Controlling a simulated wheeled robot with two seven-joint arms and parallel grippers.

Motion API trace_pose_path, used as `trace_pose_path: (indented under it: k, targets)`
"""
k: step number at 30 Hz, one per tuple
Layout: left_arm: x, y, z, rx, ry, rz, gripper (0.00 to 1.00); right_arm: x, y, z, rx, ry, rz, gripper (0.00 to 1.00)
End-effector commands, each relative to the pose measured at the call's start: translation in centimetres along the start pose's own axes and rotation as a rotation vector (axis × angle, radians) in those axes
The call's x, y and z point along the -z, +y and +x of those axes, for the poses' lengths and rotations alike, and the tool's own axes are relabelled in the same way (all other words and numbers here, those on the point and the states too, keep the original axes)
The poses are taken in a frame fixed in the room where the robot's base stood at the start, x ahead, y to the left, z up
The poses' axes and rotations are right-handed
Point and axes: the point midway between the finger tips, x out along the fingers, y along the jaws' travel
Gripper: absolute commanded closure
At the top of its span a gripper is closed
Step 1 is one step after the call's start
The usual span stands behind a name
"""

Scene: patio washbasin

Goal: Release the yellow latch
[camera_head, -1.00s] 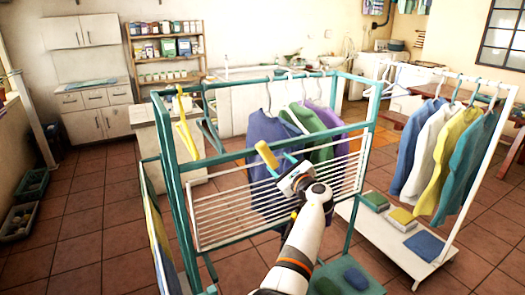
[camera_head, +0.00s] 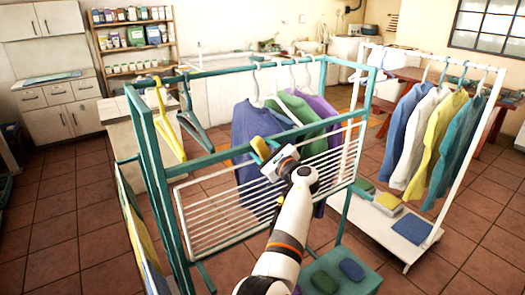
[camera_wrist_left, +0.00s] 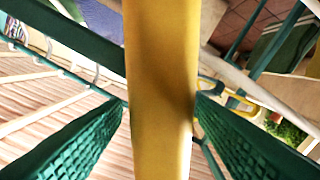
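The yellow latch (camera_head: 259,149) is a short yellow bar at the top rail of the teal drying rack, above the white wire panel (camera_head: 225,200). My left gripper (camera_head: 268,150) is at the latch, reaching up from below. In the left wrist view, a yellow bar (camera_wrist_left: 160,60) runs from top to bottom between the two ribbed green fingers of my left gripper (camera_wrist_left: 162,100). The fingertips lie close along both its sides. I cannot tell whether they press on it. My right gripper is not in view.
The teal rack (camera_head: 165,205) surrounds the arm's working space, with yellow (camera_head: 165,120) and teal hangers at left and shirts (camera_head: 258,135) behind the panel. A white rack with shirts (camera_head: 435,140) stands at right. Tiled floor (camera_head: 60,220) is clear at left.

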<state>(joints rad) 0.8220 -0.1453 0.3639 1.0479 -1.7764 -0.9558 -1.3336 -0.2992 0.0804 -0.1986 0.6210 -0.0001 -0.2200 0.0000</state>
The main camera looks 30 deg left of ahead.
Motion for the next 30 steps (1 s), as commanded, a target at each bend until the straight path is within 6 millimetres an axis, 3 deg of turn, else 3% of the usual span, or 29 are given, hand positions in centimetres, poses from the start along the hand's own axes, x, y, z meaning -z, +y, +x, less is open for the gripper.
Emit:
trace_pose_path:
  k: [1, 8, 20, 30]
  targets:
    - [0.0, 0.0, 0.0, 0.0, 0.0, 0.0, 0.55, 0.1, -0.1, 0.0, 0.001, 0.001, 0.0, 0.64]
    - [0.0, 0.0, 0.0, 0.0, 0.0, 0.0, 0.9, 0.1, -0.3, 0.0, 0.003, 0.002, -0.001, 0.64]
    - [-0.3, -0.3, 0.1, -0.001, 0.002, -0.085, 0.9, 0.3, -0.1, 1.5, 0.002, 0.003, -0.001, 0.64]
    - [-0.6, -0.8, 0.1, -0.003, 0.003, -0.358, 0.9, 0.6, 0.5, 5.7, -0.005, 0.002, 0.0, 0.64]
